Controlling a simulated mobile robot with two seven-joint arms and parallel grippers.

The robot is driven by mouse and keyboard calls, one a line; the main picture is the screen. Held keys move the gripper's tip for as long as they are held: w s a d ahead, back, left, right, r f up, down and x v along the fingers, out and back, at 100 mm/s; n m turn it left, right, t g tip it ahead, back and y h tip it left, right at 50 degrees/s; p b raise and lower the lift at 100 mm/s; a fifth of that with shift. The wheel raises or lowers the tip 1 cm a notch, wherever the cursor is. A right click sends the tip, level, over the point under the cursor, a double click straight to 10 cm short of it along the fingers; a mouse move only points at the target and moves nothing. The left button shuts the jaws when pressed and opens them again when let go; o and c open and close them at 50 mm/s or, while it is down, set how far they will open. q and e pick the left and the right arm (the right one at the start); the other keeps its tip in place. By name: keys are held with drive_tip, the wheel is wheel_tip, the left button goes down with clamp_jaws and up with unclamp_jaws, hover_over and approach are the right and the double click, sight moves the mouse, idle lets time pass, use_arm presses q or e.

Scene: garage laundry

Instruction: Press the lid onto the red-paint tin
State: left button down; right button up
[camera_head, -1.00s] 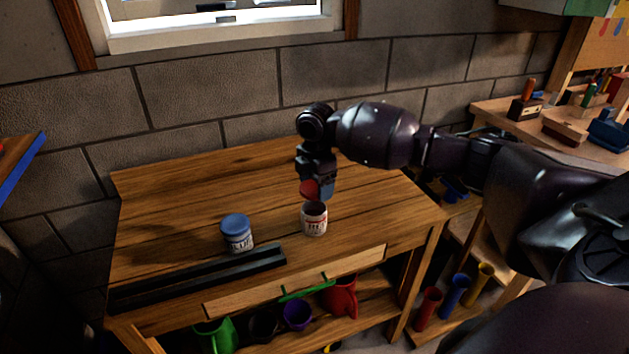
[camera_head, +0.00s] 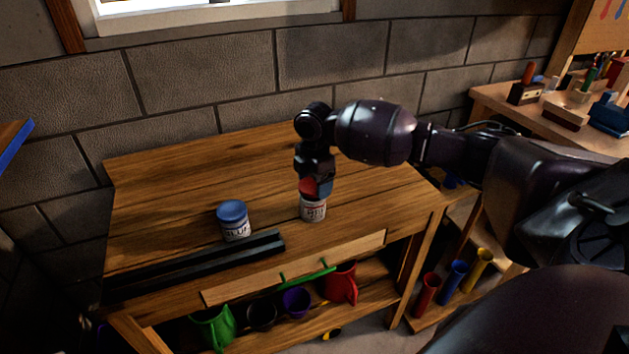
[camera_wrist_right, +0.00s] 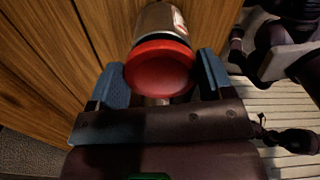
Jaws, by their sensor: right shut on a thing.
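The red-paint tin (camera_head: 313,211) stands upright on the wooden workbench (camera_head: 180,185), right of its middle, with a white label. My right gripper (camera_head: 316,186) is just above it, pointing down. Its blue-padded fingers (camera_wrist_right: 160,84) are shut on the red lid (camera_wrist_right: 160,72), one on each side. The lid is at the tin's mouth, with the tin (camera_wrist_right: 160,17) beyond it in the wrist view. A dark band shows between lid and tin, and I cannot tell whether the lid is seated. My left gripper is not in view.
A blue-lidded tin (camera_head: 233,222) stands to the left on the bench. A long black rail (camera_head: 200,267) lies along the front edge. Coloured containers, including a red jug (camera_head: 341,284), sit on the shelf below. The bench's back left is clear.

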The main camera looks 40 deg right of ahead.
use_arm(q)
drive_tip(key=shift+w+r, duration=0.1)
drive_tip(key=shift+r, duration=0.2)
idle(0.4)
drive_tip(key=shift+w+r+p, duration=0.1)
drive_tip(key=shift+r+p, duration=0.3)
drive_tip(key=shift+p, duration=0.1)
use_arm(e)
drive_tip(key=shift+f, duration=0.55)
idle(0.7)
drive_tip(key=o, duration=0.9)
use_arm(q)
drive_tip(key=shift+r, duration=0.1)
use_arm(e)
drive_tip(key=shift+r, duration=0.15)
drive_tip(key=shift+r+p, duration=2.5)
drive_tip(key=shift+r, duration=0.85)
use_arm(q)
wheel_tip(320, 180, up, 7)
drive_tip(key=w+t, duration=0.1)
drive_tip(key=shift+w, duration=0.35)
